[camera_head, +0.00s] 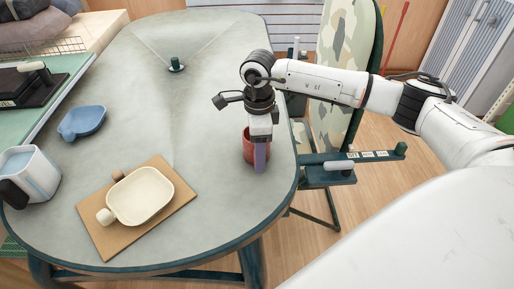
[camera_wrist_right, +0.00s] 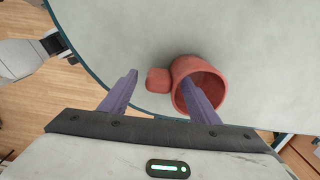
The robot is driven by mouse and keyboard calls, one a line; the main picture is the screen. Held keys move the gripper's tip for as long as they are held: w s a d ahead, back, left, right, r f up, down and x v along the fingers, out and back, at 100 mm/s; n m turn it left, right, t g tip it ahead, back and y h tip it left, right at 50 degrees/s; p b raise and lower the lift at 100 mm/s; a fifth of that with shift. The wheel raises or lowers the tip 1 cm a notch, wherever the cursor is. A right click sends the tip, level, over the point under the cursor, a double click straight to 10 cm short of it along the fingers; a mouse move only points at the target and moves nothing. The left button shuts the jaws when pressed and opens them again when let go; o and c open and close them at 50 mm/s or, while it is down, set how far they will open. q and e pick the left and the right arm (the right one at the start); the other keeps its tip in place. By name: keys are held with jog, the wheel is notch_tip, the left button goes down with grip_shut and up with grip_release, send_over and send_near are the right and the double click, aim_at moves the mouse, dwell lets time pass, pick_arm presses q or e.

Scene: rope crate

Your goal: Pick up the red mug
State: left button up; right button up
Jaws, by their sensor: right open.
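The red mug (camera_head: 248,147) stands on the grey table near its right edge, partly hidden behind my right gripper (camera_head: 262,160). In the right wrist view the mug (camera_wrist_right: 190,66) shows its round opening, with its stubby handle (camera_wrist_right: 158,80) pointing left. My right gripper (camera_wrist_right: 160,82) is open, with its purple fingers spread. The handle appears between the fingers; one finger overlaps the mug's opening, the other is left of the handle. I cannot tell whether that finger is inside the mug or above it. My left gripper is in neither view.
A cream dish (camera_head: 143,194) sits on a brown board (camera_head: 100,233). A blue dish (camera_head: 82,121) and a white pitcher (camera_head: 35,172) are at the left. A small dark green stand (camera_head: 176,66) is at the back. A camouflage chair (camera_head: 350,50) stands beside the table's right edge. The table's middle is clear.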

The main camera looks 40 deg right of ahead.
jog(key=shift+f, duration=1.3)
jog(key=c, duration=1.4)
jog(key=shift+o, duration=0.2)
jog(key=shift+r, duration=0.15)
notch_tip(320, 180, up, 10)
jog(key=shift+f, duration=0.1)
